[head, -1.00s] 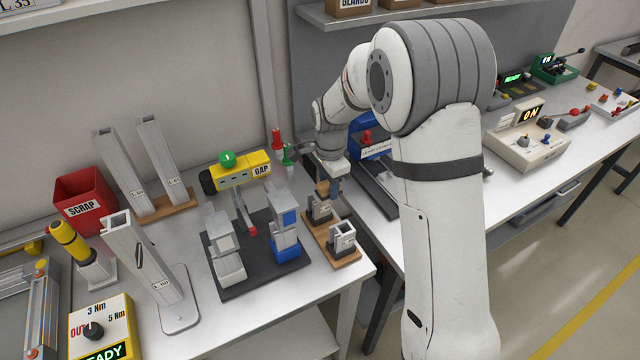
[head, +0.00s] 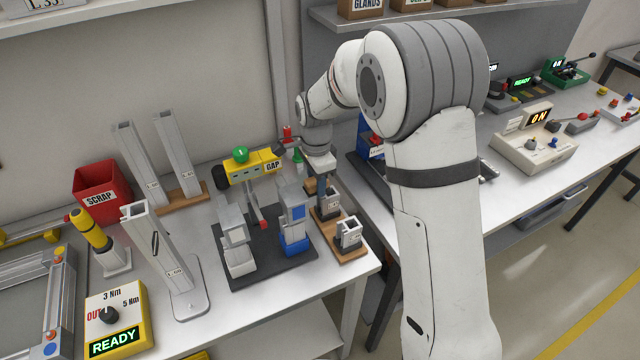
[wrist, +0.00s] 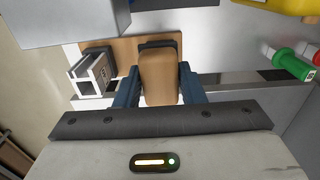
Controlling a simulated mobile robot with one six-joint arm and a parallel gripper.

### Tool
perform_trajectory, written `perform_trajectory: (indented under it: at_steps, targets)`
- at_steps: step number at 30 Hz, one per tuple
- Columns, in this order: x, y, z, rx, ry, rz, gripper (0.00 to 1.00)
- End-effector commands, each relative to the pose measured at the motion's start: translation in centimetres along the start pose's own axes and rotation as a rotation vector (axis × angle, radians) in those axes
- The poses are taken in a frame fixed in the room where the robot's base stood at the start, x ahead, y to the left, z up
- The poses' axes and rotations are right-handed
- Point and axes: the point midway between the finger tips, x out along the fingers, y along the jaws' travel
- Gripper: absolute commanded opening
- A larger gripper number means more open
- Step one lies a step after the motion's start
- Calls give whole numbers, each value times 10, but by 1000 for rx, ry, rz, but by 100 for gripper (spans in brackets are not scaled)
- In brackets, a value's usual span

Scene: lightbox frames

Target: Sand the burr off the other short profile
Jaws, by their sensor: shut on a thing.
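My gripper (wrist: 158,84) is shut on a tan sanding block (wrist: 161,72), which sits between its two dark blue fingers. In the head view my gripper (head: 318,180) is over the back end of a small wooden board (head: 350,252). One short grey profile (head: 348,232) stands in a black holder at the board's front end. It also shows at the left in the wrist view (wrist: 92,72). The other short profile (head: 331,202) stands at the back end, close to my gripper. In the wrist view the block hides most of it. I cannot tell whether they touch.
A dark fixture plate (head: 262,270) with grey and blue blocks lies just left of the board. The table edge is near the board's front.

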Motion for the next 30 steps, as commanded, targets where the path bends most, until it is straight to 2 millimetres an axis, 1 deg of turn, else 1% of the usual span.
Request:
perform_trajectory:
  at_steps: [1,3,15,19,30]
  targets:
    - [-8,0,-1,2,0,-1,11]
    - [-15,0,-2,4,0,-2,11]
    - [-50,0,-7,13,0,-3,11]
    - [-54,1,-7,14,0,-2,11]
    - [-53,1,-8,15,0,-2,11]
